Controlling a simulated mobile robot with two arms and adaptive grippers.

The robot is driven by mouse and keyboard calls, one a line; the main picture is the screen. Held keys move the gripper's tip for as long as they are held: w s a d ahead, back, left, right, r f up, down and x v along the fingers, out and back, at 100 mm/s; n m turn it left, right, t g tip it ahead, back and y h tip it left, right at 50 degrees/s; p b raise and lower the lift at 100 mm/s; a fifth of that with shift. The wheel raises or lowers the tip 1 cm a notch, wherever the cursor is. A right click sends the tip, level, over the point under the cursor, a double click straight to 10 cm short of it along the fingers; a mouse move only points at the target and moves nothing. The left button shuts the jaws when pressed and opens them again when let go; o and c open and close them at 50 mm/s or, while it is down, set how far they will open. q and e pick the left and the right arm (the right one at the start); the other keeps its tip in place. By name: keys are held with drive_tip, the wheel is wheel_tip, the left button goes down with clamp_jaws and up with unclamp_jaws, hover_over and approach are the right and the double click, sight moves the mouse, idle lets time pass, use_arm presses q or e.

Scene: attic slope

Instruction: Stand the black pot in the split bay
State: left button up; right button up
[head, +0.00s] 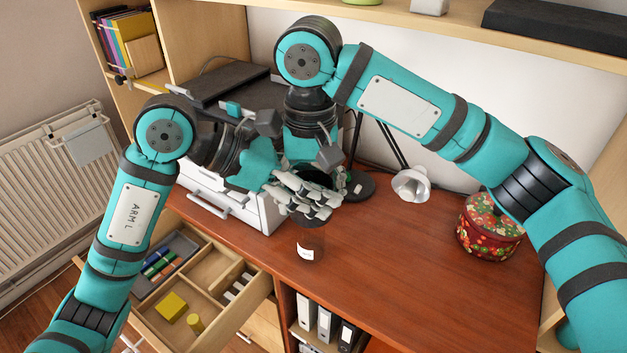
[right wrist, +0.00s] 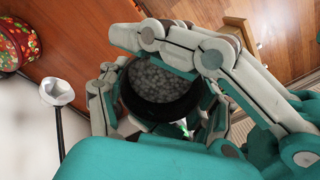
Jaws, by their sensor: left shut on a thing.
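The black pot (right wrist: 158,112) is round, with grey pebbly contents, and sits among pale fingers in the right wrist view. In the head view only a dark part of it (head: 316,179) shows behind fingers. My left gripper (head: 308,200) is shut on the pot above the desk. My right gripper (right wrist: 160,106) comes down from above, its fingers spread around the pot; whether they touch it is unclear. An open wooden drawer (head: 218,262) has several compartments at lower left. Which one is the split bay, I cannot tell for sure.
A brown labelled jar (head: 311,245) stands on the desk (head: 400,262) below the grippers. A floral tin (head: 488,228) and a lamp (head: 411,184) stand to the right. A yellow block (head: 171,306) and a yellow cylinder (head: 195,322) lie in the drawer. The desk's front middle is clear.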

use_arm(q)
drive_tip(key=shift+s+d, duration=0.15)
drive_tip(key=shift+s, duration=0.05)
use_arm(e)
drive_tip(key=o, duration=0.4)
drive_tip(key=shift+o, duration=0.2)
drive_tip(key=shift+a+r, duration=0.1)
